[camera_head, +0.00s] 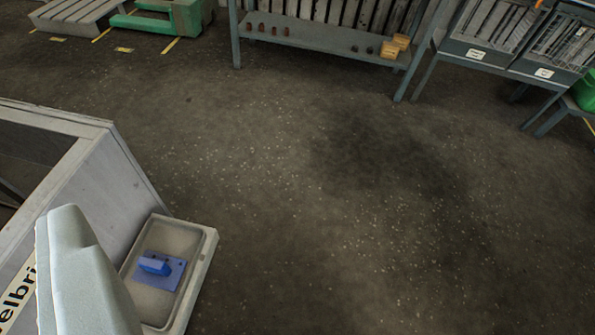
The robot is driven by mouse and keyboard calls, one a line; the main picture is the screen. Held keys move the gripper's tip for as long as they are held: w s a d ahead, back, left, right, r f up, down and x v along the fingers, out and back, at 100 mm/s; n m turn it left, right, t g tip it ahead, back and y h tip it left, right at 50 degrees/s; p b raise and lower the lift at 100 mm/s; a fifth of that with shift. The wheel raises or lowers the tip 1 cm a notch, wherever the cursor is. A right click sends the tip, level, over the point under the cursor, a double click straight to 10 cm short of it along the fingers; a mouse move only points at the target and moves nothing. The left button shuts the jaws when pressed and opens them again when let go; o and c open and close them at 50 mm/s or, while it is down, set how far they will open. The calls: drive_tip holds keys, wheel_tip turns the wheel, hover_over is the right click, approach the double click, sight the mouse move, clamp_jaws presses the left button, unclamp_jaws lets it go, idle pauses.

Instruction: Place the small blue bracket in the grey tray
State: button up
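The small blue bracket (161,269) lies inside the grey tray (206,246) at the lower left. Its flat plate rests on the tray floor and a raised block stands up from it. The tray has a raised rim and sits beside a large grey box-shaped housing. A smooth pale grey part, which looks like part of my gripper (84,279), fills the lower left corner and hides the tray's near left side. It appears apart from the bracket. Two fingertips cannot be made out, so its opening does not show.
The grey housing (95,185) with an open top stands at the left edge. A bench (310,33) with small parts, grey bins (476,55) on legs and a green container (584,92) stand at the back. The speckled floor between is clear.

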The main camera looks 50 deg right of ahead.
drive_tip(key=s+r+n+t, duration=0.2)
drive_tip(key=s+r, duration=0.3)
drive_tip(key=s, duration=0.3)
drive_tip(key=shift+t, duration=0.7)
